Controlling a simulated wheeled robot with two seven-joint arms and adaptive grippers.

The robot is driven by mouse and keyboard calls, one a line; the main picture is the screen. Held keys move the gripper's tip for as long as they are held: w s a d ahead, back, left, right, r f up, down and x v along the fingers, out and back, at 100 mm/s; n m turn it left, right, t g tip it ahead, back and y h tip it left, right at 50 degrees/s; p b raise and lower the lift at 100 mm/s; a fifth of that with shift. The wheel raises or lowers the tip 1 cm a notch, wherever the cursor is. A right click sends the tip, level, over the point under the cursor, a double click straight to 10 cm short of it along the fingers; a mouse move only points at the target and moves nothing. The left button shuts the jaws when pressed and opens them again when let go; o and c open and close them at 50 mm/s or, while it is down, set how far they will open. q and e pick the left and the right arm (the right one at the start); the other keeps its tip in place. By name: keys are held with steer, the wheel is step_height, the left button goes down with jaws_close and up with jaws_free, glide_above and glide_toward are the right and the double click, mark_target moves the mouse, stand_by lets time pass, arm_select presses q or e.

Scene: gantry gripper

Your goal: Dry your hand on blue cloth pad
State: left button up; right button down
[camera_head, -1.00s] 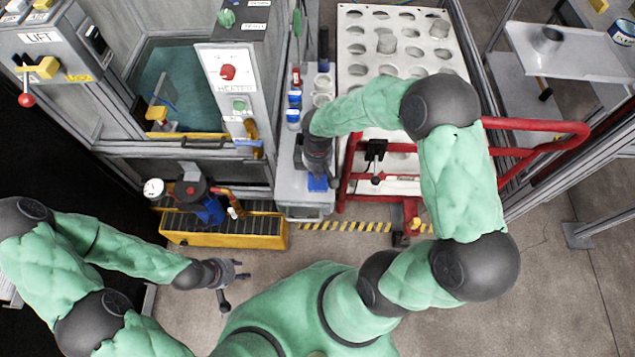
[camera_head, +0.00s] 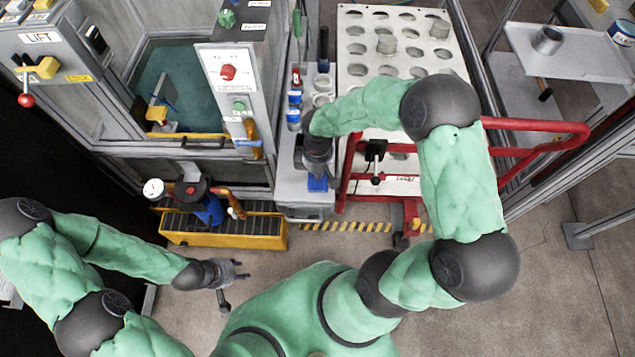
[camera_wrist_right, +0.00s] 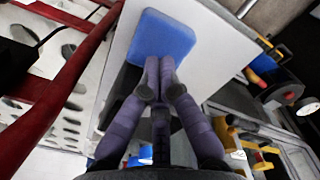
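The blue cloth pad (camera_head: 318,184) lies on the light grey bench top at its near end. It shows as a rounded blue square in the right wrist view (camera_wrist_right: 160,38). My right gripper (camera_head: 318,174) is over the pad, and its fingers are together with nothing seen between them. In the right wrist view the fingertips (camera_wrist_right: 160,62) overlap the near edge of the pad; I cannot tell whether they touch it. My left gripper (camera_head: 236,286) is open and empty above the floor, at the lower left, well away from the pad.
Bottles and cups (camera_head: 294,108) stand on the bench behind my right gripper. A red-framed cart with a white holed rack (camera_head: 357,66) stands close on the right. The heater control panel (camera_head: 228,85) is on the left. A yellow tray (camera_head: 222,240) holds a blue pump.

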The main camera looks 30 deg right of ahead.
steer(key=shift+f, duration=0.2)
steer(key=shift+f+b, duration=0.35)
steer(key=shift+b, duration=0.05)
steer(key=shift+s+f+b, duration=0.1)
steer(key=shift+f+b, duration=0.25)
steer(key=shift+f, duration=0.25)
stand_by(1.0)
steer(key=shift+r, duration=0.1)
step_height(320, 180, up, 7)
steer(key=p, duration=0.5)
steer(key=shift+p, duration=0.35)
